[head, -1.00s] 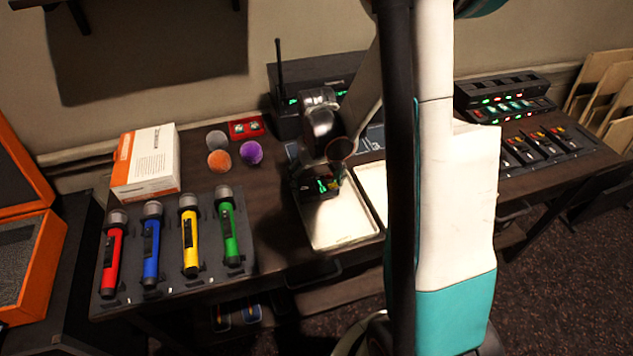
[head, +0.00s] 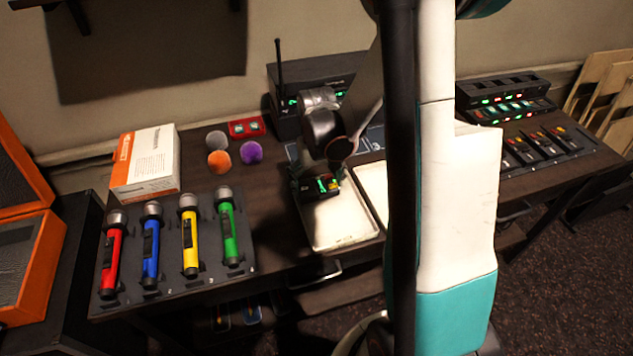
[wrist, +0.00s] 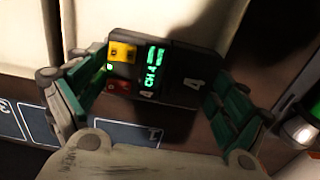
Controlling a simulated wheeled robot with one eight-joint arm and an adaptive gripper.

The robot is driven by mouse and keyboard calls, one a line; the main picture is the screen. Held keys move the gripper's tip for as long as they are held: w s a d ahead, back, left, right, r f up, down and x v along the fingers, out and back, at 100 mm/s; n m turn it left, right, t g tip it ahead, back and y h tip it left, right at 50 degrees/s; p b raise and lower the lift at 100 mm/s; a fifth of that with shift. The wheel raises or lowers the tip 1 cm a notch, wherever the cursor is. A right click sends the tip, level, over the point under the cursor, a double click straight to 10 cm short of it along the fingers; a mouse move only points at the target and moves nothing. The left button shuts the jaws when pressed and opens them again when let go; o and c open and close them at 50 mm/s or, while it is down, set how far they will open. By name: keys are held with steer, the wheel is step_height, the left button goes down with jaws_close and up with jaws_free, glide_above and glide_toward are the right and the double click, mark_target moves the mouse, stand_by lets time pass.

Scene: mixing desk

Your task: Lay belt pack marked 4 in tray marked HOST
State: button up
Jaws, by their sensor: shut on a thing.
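The belt pack marked 4 (wrist: 181,78) is dark, with a green lit "CH 4" display and yellow and red buttons. My gripper (wrist: 158,85) is shut on it, one finger at each end. In the head view the belt pack (head: 322,187) is in my gripper (head: 320,182) at the back left end of a white tray (head: 345,232). I cannot tell whether it touches the tray. A second white tray (head: 374,182) stands to the right, partly hidden by my arm. No HOST marking is readable on either tray.
Coloured microphones lie in a dark holder (head: 249,262) at the left. A white and orange box (head: 147,165), foam balls (head: 251,152) and a small red case (head: 246,127) are behind it. A receiver with an antenna (head: 290,112) stands behind the trays. More packs (head: 540,145) are at the right.

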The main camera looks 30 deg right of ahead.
steer(key=shift+f+b, duration=0.6)
steer(key=shift+f, duration=0.05)
stand_by(0.5)
steer(key=o, duration=0.8)
steer(key=shift+o, duration=0.2)
steer(key=shift+r, duration=0.2)
steer(key=shift+r+p, duration=2.45)
steer(key=shift+r, duration=0.9)
